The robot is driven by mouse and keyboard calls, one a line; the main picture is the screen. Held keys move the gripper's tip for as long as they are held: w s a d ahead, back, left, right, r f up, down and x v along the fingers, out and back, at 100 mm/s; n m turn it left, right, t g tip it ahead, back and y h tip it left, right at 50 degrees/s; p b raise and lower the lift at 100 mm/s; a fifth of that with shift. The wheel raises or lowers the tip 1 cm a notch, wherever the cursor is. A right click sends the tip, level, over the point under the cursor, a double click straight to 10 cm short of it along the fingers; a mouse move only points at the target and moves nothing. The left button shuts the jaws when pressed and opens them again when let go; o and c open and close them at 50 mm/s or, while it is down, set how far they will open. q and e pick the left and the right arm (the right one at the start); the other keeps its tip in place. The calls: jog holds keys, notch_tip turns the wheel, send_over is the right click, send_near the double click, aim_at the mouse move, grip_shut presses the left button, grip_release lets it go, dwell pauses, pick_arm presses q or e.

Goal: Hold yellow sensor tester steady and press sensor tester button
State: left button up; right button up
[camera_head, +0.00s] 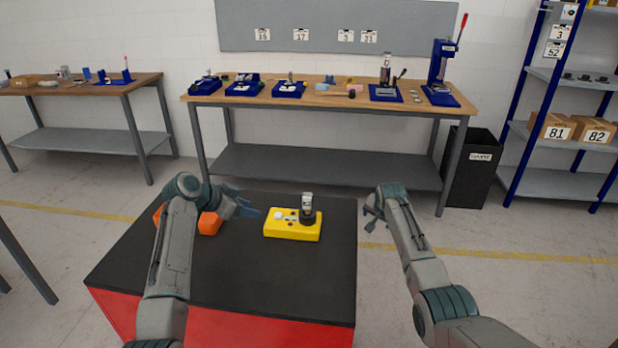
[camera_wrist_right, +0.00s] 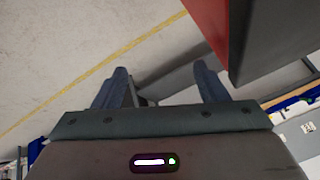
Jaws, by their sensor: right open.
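The yellow sensor tester (camera_head: 291,232) lies on a black-topped red stand in the head view. A pale round button (camera_head: 278,216) shows on its top left. A dark upright sensor with a grey top (camera_head: 307,208) stands at its right end. My left gripper (camera_head: 254,209) is just left of the tester, apart from it, with its blue fingers spread and nothing seen between them. My right gripper (camera_head: 370,213) is right of the tester, beyond the stand's right edge. In the right wrist view its two fingers (camera_wrist_right: 163,84) are apart with nothing between them.
The black stand top (camera_head: 270,290) is clear in front of the tester. An orange object (camera_head: 209,223) on it is partly hidden by my left arm. A wooden workbench (camera_head: 330,99) with blue fixtures stands behind. A dark bin (camera_head: 478,170) and shelving are at right.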

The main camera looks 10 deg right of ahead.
jog(key=w+a+r+m, duration=0.1)
jog(key=w+a+r, duration=0.2)
jog(key=r, duration=0.7)
notch_tip(320, 180, up, 10)
jog(key=g+y, duration=0.1)
jog(key=g, duration=0.5)
send_over(309, 208)
jog(key=w, duration=0.2)
jog(key=shift+d+r, duration=0.15)
jog(key=shift+d, duration=0.1)
jog(key=shift+s+a, duration=0.1)
notch_tip(309, 208, down, 11)
jog(key=shift+r, duration=0.15)
jog(key=shift+c, duration=0.5)
jog(key=c, duration=1.1)
pick_arm(q)
jog(key=shift+c, duration=0.7)
pick_arm(e)
jog(key=shift+c, duration=1)
pick_arm(q)
grip_shut()
